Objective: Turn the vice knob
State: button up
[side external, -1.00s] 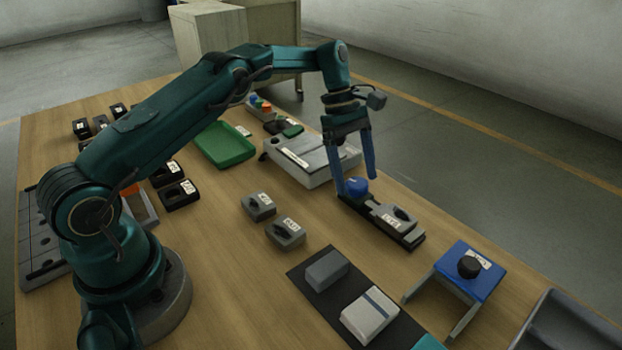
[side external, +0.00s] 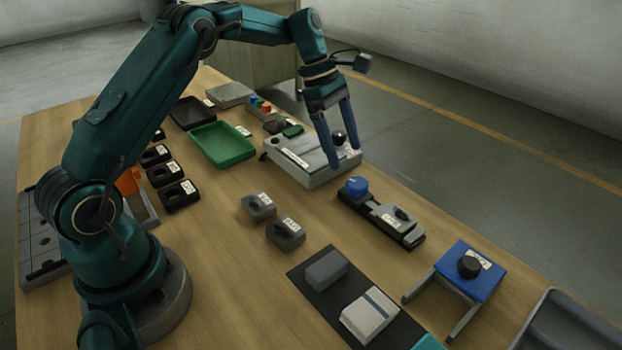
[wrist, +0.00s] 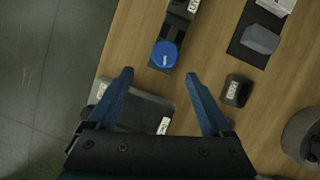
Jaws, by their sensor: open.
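The vice (side external: 385,218) is a dark and grey fixture with a white label, lying on the wooden table right of centre in the side view. Its round blue knob (side external: 356,187) is at its far-left end. The knob also shows in the wrist view (wrist: 164,54), ahead of the fingers and between their lines. My gripper (side external: 343,155) is open and empty, raised over the grey box by the vice. In the wrist view my gripper (wrist: 158,78) has its two blue fingers spread wide, apart from the knob.
The grey box (side external: 300,165) with a black knob stands behind the vice. A blue stand (side external: 470,272) with a black knob is to the right. Small grey blocks (side external: 258,206) and a dark mat (side external: 310,290) lie in front. A green tray (side external: 222,145) is left.

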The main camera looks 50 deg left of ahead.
jog(key=a, duration=0.1)
jog(key=a+r, duration=0.1)
jog(key=a, duration=0.2)
jog(key=shift+a+r, duration=0.4)
jog(key=s+a+r+m+g, duration=0.1)
jog(key=s+a+r+m, duration=0.1)
jog(key=s+r+m, duration=0.1)
jog(key=shift+s+a+r+m+g, duration=0.2)
jog(key=shift+s+r+m+g, duration=0.15)
jog(key=shift+s+r, duration=0.4)
jog(key=shift+s+f, duration=0.15)
jog(key=w+d+f+n, duration=0.1)
jog(key=w+f, duration=0.1)
jog(key=w+d+f+n+t, duration=0.1)
jog(key=w+d+f, duration=0.1)
jog(key=shift+w+d+f+n, duration=0.1)
jog(key=shift+w+n, duration=0.1)
jog(key=shift+n, duration=0.05)
send_over(356, 182)
jog(key=a, duration=0.3)
jog(key=shift+s+d+f, duration=0.1)
jog(key=shift+f, duration=0.55)
jog(key=shift+s+d+f, duration=0.1)
jog(key=shift+f, duration=0.5)
jog(key=shift+x, duration=2.4)
jog(key=shift+d, duration=0.1)
